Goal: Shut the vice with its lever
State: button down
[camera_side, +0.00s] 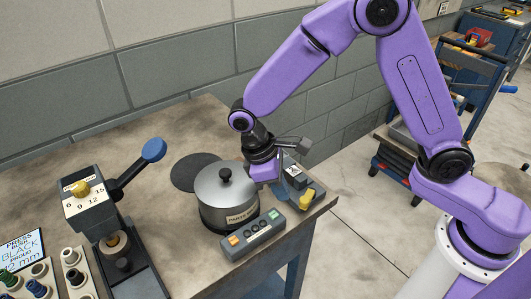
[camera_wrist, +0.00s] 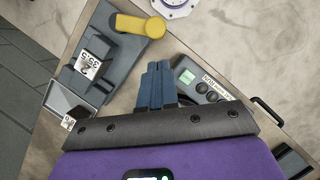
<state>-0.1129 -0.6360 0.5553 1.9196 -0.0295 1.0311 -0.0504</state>
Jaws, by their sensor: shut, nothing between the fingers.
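The vice is a small dark grey block with a white number label and a yellow lever. In the side view the vice (camera_side: 296,172) stands at the right corner of the table, with its yellow lever (camera_side: 307,199) at the front. In the wrist view the vice (camera_wrist: 75,84) is at upper left and the lever (camera_wrist: 138,25) lies across its top end. My gripper (camera_wrist: 158,68) is shut and empty, its blue-grey fingertips beside the vice and a little short of the lever's rounded end in that picture. In the side view my gripper (camera_side: 282,190) partly hides the vice. I cannot tell the jaw gap.
A button box (camera_side: 254,235) and a lidded metal pot (camera_side: 224,198) stand left of the vice. The table edge is close on the right.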

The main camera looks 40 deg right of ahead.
jog(key=w+v, duration=0.1)
jog(key=v, duration=0.9)
jog(key=shift+w+d, duration=0.1)
jog(key=s+d+r+n+t+y, duration=0.1)
jog(key=s+d+r, duration=0.1)
jog(key=s+d, duration=0.6)
jog(key=shift+s+d+n+t, duration=0.2)
jog(key=shift+s+n+t, duration=0.15)
jog(key=shift+s, duration=0.7)
jog(key=c, duration=1.8)
grip_release()
jog(key=s+d, duration=0.3)
jog(key=s, duration=0.1)
jog(key=s+d+f+n+y, duration=0.1)
jog(key=s+d, duration=0.2)
jog(key=s, duration=0.1)
jog(key=s+d+t+y, duration=0.1)
jog(key=s+d, duration=0.2)
jog(key=s, duration=0.1)
jog(key=shift+d+f+n, duration=0.25)
jog(key=o, duration=0.5)
jog(key=shift+d, duration=0.1)
jog(key=o, duration=0.4)
jog(key=shift+w+a+r, duration=0.1)
jog(key=shift+w+a, duration=0.15)
jog(key=shift+a, duration=0.05)
jog(key=m, duration=0.2)
send_near(305, 199)
notch_tip(305, 199, down, 9)
jog(key=shift+r, duration=0.2)
